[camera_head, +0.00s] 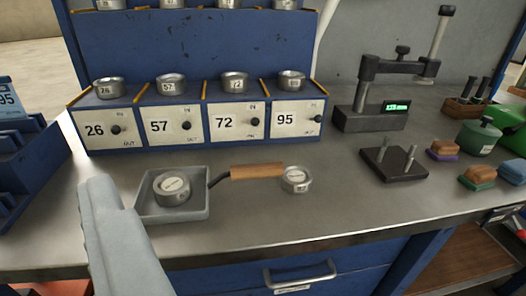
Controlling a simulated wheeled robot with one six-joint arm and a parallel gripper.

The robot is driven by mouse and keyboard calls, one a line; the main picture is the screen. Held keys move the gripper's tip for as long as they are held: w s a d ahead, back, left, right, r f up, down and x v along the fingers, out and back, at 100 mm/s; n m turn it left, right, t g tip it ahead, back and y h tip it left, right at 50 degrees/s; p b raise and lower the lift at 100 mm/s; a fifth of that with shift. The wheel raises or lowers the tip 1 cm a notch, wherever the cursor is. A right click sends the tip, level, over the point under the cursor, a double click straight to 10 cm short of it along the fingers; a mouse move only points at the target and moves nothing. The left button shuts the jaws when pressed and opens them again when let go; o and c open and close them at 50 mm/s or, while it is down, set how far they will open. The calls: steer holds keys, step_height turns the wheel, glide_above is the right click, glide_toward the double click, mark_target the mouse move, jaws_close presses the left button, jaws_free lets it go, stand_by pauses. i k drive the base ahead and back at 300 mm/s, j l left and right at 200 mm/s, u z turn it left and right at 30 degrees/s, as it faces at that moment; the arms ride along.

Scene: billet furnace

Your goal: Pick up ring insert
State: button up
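Several short metal ring-shaped pieces are in view, and I cannot tell for certain which is the ring insert. One ring piece (172,187) with a pale labelled top sits in a shallow grey tray (203,207) on the bench. Another ring piece (295,180) stands on the bare bench to the right, by the end of a wooden handle (257,171). Similar pieces stand on the numbered blue cabinet. Of my gripper (115,230), only a pale grey part shows at lower left, in front of the tray's left side. Its fingertips cannot be made out, nor whether it holds anything.
The blue cabinet (187,135) has drawers marked 26, 57, 72 and 95. A gauge stand (370,117) with a green display and a dark pegged plate (394,163) stand to the right. Small brushes (445,150) lie farther right. The front right bench is clear.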

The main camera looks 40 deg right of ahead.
mark_target(297, 179)
steer(key=l+z, duration=0.1)
steer(key=z, duration=0.9)
